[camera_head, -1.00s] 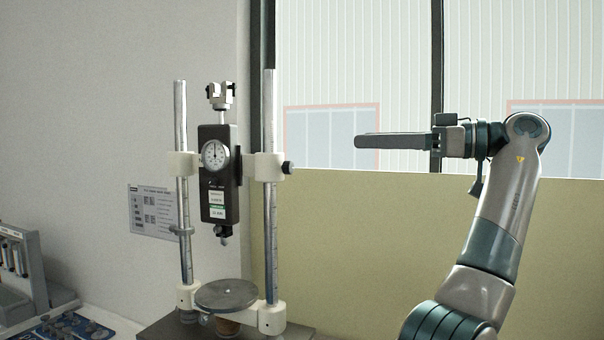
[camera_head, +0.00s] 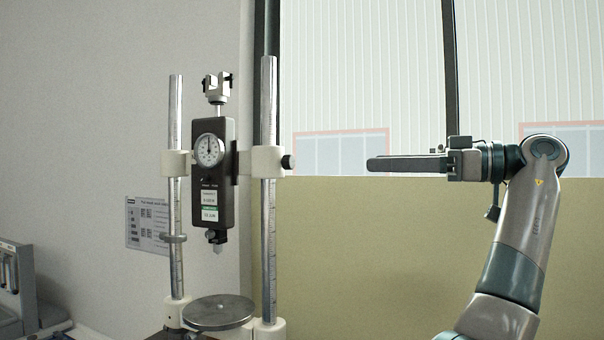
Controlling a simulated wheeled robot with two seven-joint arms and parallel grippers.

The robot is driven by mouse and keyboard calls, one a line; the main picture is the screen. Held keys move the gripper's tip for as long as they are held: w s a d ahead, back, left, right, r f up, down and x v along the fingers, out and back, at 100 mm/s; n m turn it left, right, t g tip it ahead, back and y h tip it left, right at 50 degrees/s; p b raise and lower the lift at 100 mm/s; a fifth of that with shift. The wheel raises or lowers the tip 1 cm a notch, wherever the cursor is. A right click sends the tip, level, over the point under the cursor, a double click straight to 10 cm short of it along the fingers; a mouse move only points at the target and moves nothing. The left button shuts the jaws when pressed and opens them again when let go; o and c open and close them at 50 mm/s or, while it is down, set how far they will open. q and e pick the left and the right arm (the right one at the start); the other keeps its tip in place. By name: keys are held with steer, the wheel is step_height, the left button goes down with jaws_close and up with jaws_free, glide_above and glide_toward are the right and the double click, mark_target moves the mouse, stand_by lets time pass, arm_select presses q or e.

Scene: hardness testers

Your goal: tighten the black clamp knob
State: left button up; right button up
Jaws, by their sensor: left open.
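The black clamp knob (camera_head: 288,162) sticks out from the right side of the white clamp block (camera_head: 266,162) on the tester's right column. Nothing touches it. My left gripper (camera_head: 371,164) is to the right of the knob at about the same height in the picture, its fingers pointing left. The fingers overlap edge-on, and the gripper is open with nothing seen between them. A clear gap in the picture separates the fingertips from the knob; the depth between them is hard to judge. My right gripper is not in view.
The hardness tester has a dial gauge body (camera_head: 210,185), two metal columns and a round plate (camera_head: 218,312) below. A printed sheet (camera_head: 147,225) is on the wall. A yellowish panel (camera_head: 370,260) and window stand behind. Grey equipment (camera_head: 18,285) is at lower left.

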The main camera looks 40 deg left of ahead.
arm_select(q)
steer(key=shift+s+r, duration=0.15)
steer(key=shift+s, duration=0.1)
steer(key=p, duration=0.5)
glide_toward(293, 163)
steer(key=x, duration=0.8)
steer(key=shift+s+a, duration=0.2)
steer(key=c, duration=1.1)
